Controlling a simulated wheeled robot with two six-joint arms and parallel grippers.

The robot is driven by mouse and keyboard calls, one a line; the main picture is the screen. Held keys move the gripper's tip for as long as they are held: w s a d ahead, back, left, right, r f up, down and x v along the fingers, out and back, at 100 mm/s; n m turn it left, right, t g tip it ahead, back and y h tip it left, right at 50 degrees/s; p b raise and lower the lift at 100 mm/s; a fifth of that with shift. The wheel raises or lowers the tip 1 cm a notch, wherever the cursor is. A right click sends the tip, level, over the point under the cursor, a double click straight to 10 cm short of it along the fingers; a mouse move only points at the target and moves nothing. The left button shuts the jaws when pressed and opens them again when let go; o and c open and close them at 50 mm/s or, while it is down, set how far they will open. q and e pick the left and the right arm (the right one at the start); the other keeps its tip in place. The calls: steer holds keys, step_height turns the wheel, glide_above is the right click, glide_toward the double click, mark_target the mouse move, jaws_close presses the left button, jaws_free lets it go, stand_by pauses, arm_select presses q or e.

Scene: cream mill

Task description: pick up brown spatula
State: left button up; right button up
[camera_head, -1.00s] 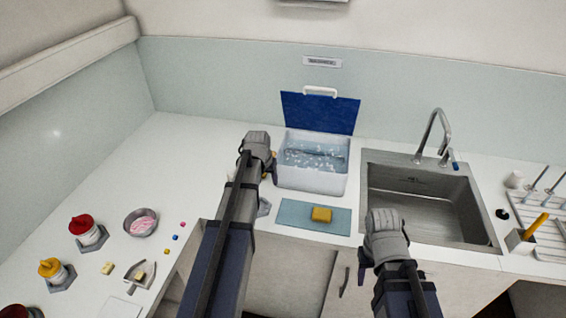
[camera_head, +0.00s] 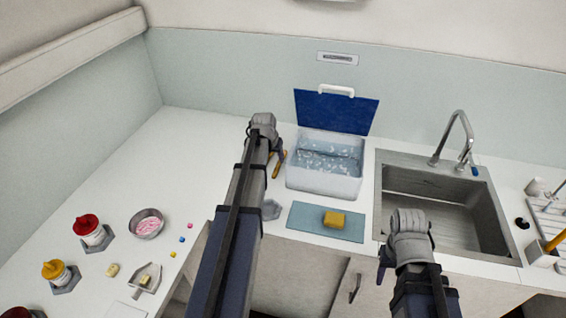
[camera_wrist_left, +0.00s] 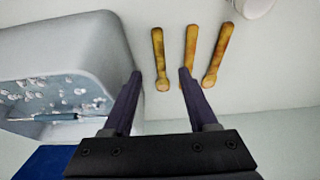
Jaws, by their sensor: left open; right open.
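Three brown wooden utensils lie side by side on the white counter in the left wrist view: a left one (camera_wrist_left: 159,55), a middle one (camera_wrist_left: 190,55) and a right one (camera_wrist_left: 217,55). I cannot tell for sure which is the spatula. My left gripper (camera_wrist_left: 159,75) is open and empty, its fingertips on either side of the left utensil's near end, apparently above it. In the head view a bit of brown (camera_head: 278,164) shows beside my left gripper, whose arm hides the rest. My right gripper (camera_head: 384,262) is open and empty in front of the sink.
A white tub (camera_head: 325,183) of icy water with a raised blue lid (camera_head: 336,111) stands close right of my left gripper. A yellow sponge (camera_head: 334,219) lies on a blue mat (camera_head: 303,222). The sink (camera_head: 450,215) is at right. Jars and a bowl (camera_head: 146,223) stand at left.

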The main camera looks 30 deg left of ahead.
mark_target(277, 168)
arm_select(q)
steer(key=shift+w+a, duration=0.15)
steer(key=shift+w, duration=0.2)
steer(key=shift+f+b, duration=0.25)
steer(key=shift+b, duration=0.1)
steer(key=shift+b+x, duration=0.95)
steer(key=shift+x, duration=0.2)
steer(key=b+x, duration=0.5)
jaws_close()
